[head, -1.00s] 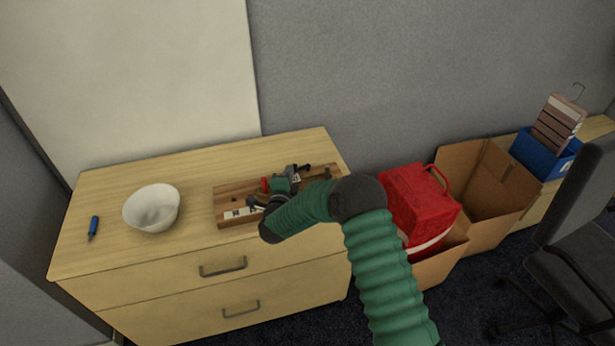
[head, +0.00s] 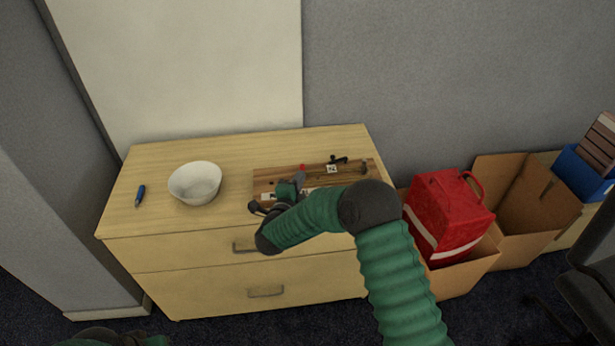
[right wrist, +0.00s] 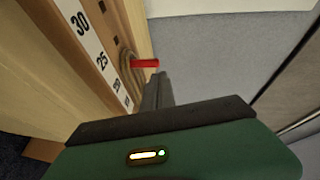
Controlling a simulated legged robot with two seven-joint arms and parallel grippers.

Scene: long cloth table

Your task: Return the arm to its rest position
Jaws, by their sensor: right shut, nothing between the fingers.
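My right arm (head: 392,270), in a green ribbed sleeve, reaches in from the bottom right in the head view. My right gripper (head: 300,178) is over the left part of a wooden board (head: 345,178) on the cabinet top. In the right wrist view the fingers (right wrist: 157,88) are shut and empty, with the board (right wrist: 85,50) and its printed numbers to their left. A small red piece (right wrist: 145,63) shows just past the fingertips; I cannot tell whether they touch it. My left gripper is not in view; a dark green part of me shows at the bottom left.
A white bowl (head: 195,183) and a blue pen-like object (head: 140,196) are on the wooden cabinet (head: 225,150), left of the board. A red bag (head: 448,212) sits in a cardboard box right of the cabinet, beside another open box (head: 525,198). A chair (head: 597,265) is at far right.

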